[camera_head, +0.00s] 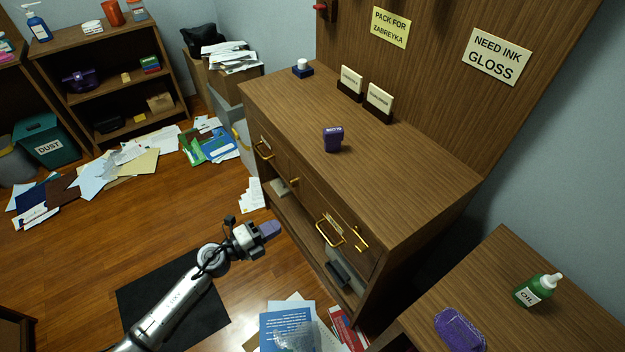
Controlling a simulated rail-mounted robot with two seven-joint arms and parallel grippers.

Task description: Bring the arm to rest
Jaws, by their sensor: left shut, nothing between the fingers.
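My left arm (172,300) reaches up from the bottom left over the floor. Its gripper (270,229) is shut and empty, in front of the left part of the wooden cabinet (400,170). Whether the gripper touches the cabinet front, I cannot tell. My right gripper is not in view.
A purple stamp (333,139) and two small signs stand on the cabinet top. Brass handles (331,232) stick out from its front. A green oil bottle (538,290) and a purple object (460,330) are on the right table. Papers (120,165) litter the floor; a dark mat (175,300) lies under my arm.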

